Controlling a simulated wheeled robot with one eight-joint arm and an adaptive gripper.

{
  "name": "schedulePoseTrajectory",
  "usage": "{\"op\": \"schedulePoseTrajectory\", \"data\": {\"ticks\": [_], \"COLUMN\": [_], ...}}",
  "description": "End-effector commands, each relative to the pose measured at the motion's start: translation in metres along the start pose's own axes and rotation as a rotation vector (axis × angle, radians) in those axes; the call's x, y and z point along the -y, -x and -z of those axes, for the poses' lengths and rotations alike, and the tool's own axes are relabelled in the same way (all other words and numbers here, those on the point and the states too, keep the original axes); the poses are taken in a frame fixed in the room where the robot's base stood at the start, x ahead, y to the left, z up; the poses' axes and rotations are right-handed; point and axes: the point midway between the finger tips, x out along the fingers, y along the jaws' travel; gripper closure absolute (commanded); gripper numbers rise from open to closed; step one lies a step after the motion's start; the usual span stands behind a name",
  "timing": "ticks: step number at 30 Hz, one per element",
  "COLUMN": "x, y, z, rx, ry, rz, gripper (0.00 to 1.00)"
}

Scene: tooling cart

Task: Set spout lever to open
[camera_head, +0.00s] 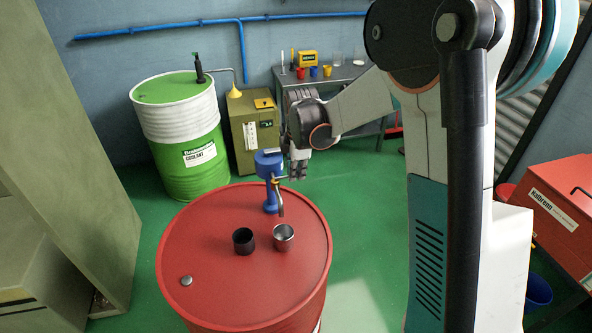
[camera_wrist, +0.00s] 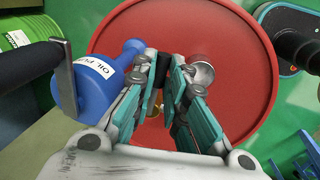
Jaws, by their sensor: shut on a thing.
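A blue oil pump (camera_head: 268,162) stands upright at the far edge of the red drum (camera_head: 205,275); in the wrist view its labelled blue body (camera_wrist: 97,80) lies left of my fingers. The lever's exact angle is hard to tell.
A black cup (camera_head: 243,241) and a metal cup (camera_head: 284,237) stand on the drum near the spout. A green and white coolant drum (camera_head: 180,140) and an olive cabinet (camera_head: 255,130) stand behind. A red toolbox (camera_head: 560,205) is at right.

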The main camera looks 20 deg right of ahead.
Motion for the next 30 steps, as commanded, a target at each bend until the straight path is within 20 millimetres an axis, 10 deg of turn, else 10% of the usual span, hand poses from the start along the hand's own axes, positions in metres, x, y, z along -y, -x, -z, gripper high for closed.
{"op": "schedulePoseTrajectory", "data": {"ticks": [30], "x": [0.045], "y": [0.009], "z": [0.026], "rx": [0.165], "ry": [-0.828], "rz": [-0.001], "gripper": [1.0]}}
